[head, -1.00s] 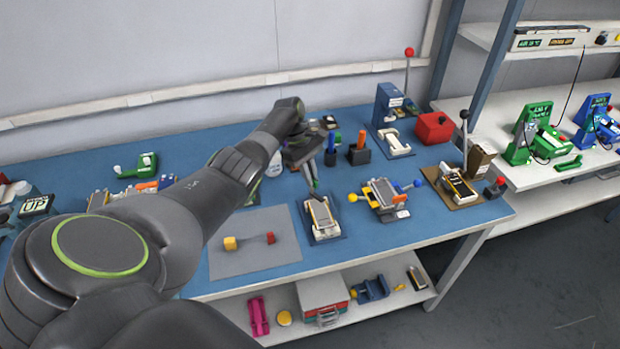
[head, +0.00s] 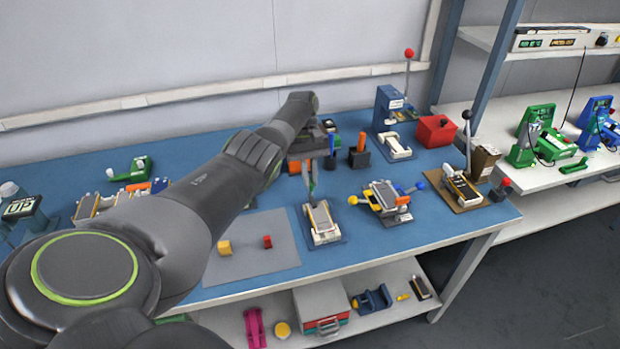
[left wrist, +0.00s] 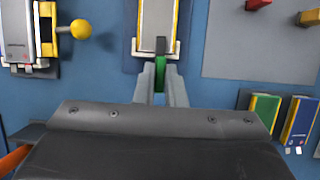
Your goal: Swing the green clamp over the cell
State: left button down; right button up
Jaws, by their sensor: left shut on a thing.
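The pouch cell (head: 321,216), grey with yellow edges, lies in a white fixture (head: 324,239) on a dark plate near the table's front. The cell (left wrist: 158,20) also shows at the top of the left wrist view. My left gripper (head: 311,190) is at the far end of this fixture, pointing down. In the left wrist view its fingers (left wrist: 161,88) are shut on the green clamp (left wrist: 160,73). The clamp's dark tip (left wrist: 161,45) reaches over the near end of the cell in that view; whether it presses on the cell I cannot tell. My right gripper is not in view.
A fixture with yellow and blue knobs (head: 386,198) stands just right. Pen holders (head: 359,158) and a blue press (head: 387,110) stand behind.

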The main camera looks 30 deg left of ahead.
pick_arm(q)
jog(key=shift+r, duration=0.1)
jog(key=c, duration=1.5)
grip_release()
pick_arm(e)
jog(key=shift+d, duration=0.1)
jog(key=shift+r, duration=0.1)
